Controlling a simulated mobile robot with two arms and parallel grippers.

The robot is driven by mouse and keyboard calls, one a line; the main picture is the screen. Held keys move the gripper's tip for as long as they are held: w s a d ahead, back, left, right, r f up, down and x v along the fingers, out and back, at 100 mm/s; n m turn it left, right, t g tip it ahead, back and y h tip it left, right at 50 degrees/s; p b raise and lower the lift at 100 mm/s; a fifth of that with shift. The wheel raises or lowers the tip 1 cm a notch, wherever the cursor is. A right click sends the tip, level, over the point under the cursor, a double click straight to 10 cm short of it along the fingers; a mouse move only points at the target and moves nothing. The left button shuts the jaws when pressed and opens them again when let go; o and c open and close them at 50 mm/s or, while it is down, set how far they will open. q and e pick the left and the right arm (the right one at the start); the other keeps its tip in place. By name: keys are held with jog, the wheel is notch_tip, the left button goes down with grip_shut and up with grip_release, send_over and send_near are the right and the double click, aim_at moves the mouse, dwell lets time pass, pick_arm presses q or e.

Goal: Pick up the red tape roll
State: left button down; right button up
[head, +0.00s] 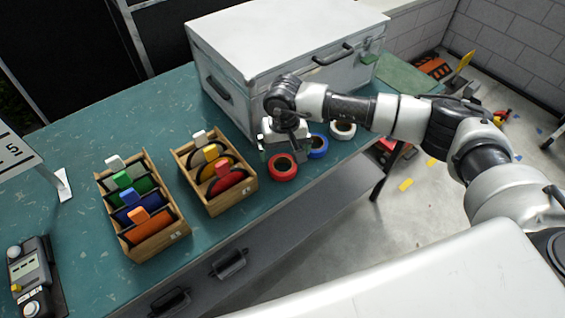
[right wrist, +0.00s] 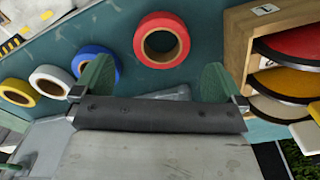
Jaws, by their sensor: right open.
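The red tape roll (head: 284,177) lies flat on the teal workbench, just right of the wooden disc racks. My right gripper (head: 289,152) hangs over the bench right behind the roll, pointing down. In the right wrist view the red roll (right wrist: 141,37) shows whole, ahead of the gripper's (right wrist: 158,82) two green fingers, which are spread apart with nothing between them. The roll lies apart from the fingers. My left gripper is not in view.
Blue (head: 318,154) and white (head: 343,136) tape rolls lie to the right; a yellow roll (right wrist: 6,92) shows in the right wrist view. A wooden rack (head: 232,206) stands close left, another (head: 150,252) farther left. A large metal case (head: 270,45) stands behind.

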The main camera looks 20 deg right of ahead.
aim_at(283, 170)
jog(key=shift+f, duration=0.45)
jog(key=shift+w+f, duration=0.15)
jog(key=shift+f, duration=0.2)
notch_tip(283, 170, down, 5)
jog(key=shift+a+r+p, duration=0.1)
jog(key=shift+p, duration=1.1)
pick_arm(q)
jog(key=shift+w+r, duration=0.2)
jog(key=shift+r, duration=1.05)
pick_arm(e)
jog(key=shift+w, duration=0.1)
jog(key=shift+c, duration=0.8)
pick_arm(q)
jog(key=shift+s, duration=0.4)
pick_arm(e)
jog(key=c, duration=0.8)
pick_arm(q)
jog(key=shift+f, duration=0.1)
